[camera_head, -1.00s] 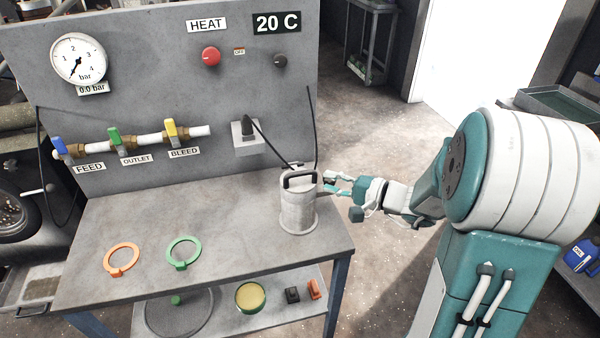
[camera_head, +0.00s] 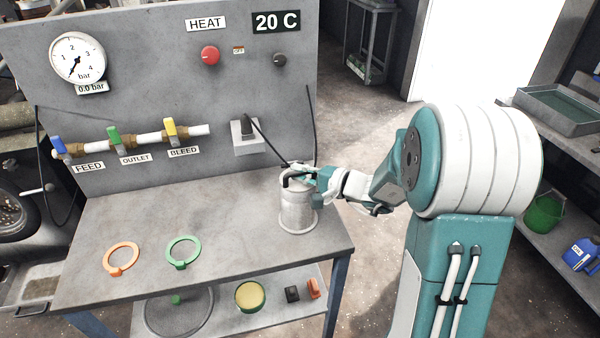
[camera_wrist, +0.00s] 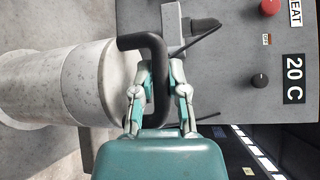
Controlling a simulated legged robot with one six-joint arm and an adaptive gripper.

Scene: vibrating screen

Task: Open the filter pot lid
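The filter pot (camera_head: 297,212) is a grey metal cylinder standing upright at the right end of the bench. Its lid (camera_head: 294,187) sits on top and carries a black arched handle, partly hidden by my gripper in the head view. In the wrist view the pot (camera_wrist: 40,85) lies sideways, with the lid (camera_wrist: 118,82) on its end and the handle (camera_wrist: 157,60) clear. My gripper (camera_wrist: 159,78) has one finger on each side of the handle, the fingertips drawn in against it. It also shows at the handle in the head view (camera_head: 308,178).
An orange ring (camera_head: 121,256) and a green ring (camera_head: 183,252) lie on the bench (camera_head: 225,225). A panel (camera_head: 130,75) with a gauge, valves and a red knob stands behind. A black cable runs from a plug (camera_head: 246,128) close behind the pot. A lower shelf holds several items.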

